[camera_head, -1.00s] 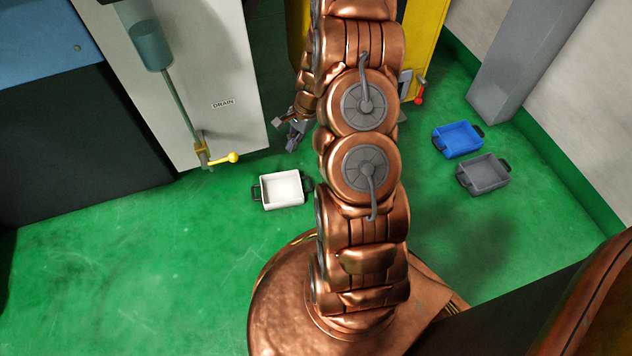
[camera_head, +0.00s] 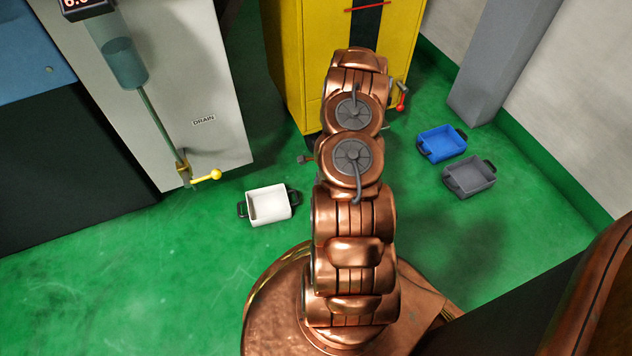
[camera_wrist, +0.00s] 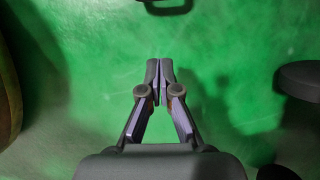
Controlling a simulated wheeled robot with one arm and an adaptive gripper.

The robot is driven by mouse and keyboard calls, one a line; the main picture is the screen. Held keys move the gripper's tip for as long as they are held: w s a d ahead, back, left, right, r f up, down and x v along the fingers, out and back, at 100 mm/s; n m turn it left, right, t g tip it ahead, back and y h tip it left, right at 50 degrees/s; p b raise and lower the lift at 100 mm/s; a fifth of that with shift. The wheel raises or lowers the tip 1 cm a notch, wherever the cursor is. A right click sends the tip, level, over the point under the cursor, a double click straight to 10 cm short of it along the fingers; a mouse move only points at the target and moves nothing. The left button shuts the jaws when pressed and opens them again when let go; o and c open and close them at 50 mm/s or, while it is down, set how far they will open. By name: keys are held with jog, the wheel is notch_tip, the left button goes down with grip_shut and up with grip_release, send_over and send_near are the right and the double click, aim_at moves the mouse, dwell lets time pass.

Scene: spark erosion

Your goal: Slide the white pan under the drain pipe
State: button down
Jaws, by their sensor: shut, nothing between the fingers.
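The white pan (camera_head: 268,205), with dark handles at its left and right ends, lies on the green floor. The drain pipe (camera_head: 160,125) runs down the pale cabinet from a glass vessel to a yellow-handled valve (camera_head: 205,176). The pan is to the right of the valve and nearer to me, not below it. My gripper is hidden behind my arm in the head view. In the wrist view my gripper (camera_wrist: 160,65) is shut and empty above the floor. A dark handle (camera_wrist: 167,8) shows ahead of the fingertips; its pan is out of frame.
A blue pan (camera_head: 442,143) and a grey pan (camera_head: 470,177) lie on the floor at the right, near a grey pillar (camera_head: 505,60). A yellow cabinet (camera_head: 290,60) stands behind my arm. The floor left of the white pan is clear.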

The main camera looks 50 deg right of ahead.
jog(key=b+x, duration=0.3)
jog(key=x, duration=0.4)
jog(key=shift+s+f, duration=0.1)
jog(key=shift+f, duration=0.1)
jog(key=shift+w+a+f+b, duration=0.1)
jog(key=shift+w+a+b, duration=0.7)
jog(key=shift+a, duration=0.3)
jog(key=shift+w+a+b, duration=0.3)
jog(key=shift+w+a, duration=0.05)
jog(key=shift+a, duration=0.3)
jog(key=shift+w+r, duration=0.1)
jog(key=shift+r, duration=0.1)
